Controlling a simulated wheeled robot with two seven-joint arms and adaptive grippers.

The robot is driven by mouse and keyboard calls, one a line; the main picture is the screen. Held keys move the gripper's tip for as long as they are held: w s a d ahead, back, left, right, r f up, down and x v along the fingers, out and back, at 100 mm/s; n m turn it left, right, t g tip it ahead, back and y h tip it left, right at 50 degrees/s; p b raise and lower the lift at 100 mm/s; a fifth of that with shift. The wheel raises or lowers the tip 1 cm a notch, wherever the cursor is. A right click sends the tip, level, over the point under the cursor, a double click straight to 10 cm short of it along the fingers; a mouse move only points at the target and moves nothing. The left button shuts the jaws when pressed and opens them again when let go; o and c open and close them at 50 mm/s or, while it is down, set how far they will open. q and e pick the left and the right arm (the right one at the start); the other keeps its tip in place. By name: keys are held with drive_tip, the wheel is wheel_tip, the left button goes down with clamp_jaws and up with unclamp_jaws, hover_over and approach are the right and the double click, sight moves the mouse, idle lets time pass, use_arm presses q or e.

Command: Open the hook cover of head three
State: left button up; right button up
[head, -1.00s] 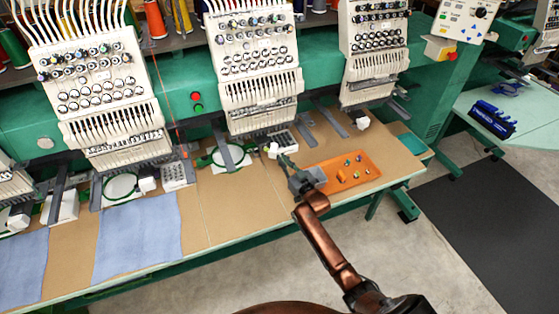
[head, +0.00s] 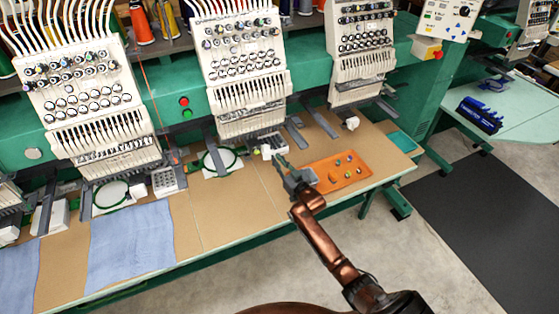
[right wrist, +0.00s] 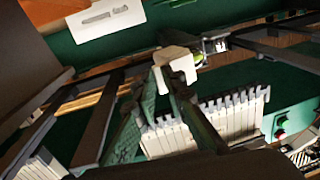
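Head three (head: 240,65), the third embroidery head from the left, stands above the table with its green hoop (head: 222,162) below. A small white block at its right, which looks like the hook cover (head: 268,148), sits beside the hoop. My right gripper (head: 282,163) reaches in from the front right, its tips close to the block. In the right wrist view the two green fingers converge with their dark tips at the white block (right wrist: 174,58). I cannot tell whether they grip it. The block hides part of the tips. My left gripper is out of view.
An orange tray (head: 340,172) with several small coloured parts lies right of my right gripper. Dark arms and the needle case overhang the work area. Blue cloth (head: 130,237) covers the table at left. The brown tabletop (head: 225,205) in front of head three is clear.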

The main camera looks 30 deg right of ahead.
drive_tip(key=o, duration=0.3)
drive_tip(key=shift+w+a+r, duration=0.2)
drive_tip(key=shift+w+a, duration=0.35)
drive_tip(key=shift+a, duration=0.15)
drive_tip(key=shift+s+d, duration=0.2)
drive_tip(key=shift+d, duration=0.15)
drive_tip(key=s, duration=1.2)
drive_tip(key=shift+d+f, duration=0.1)
drive_tip(key=shift+d, duration=0.3)
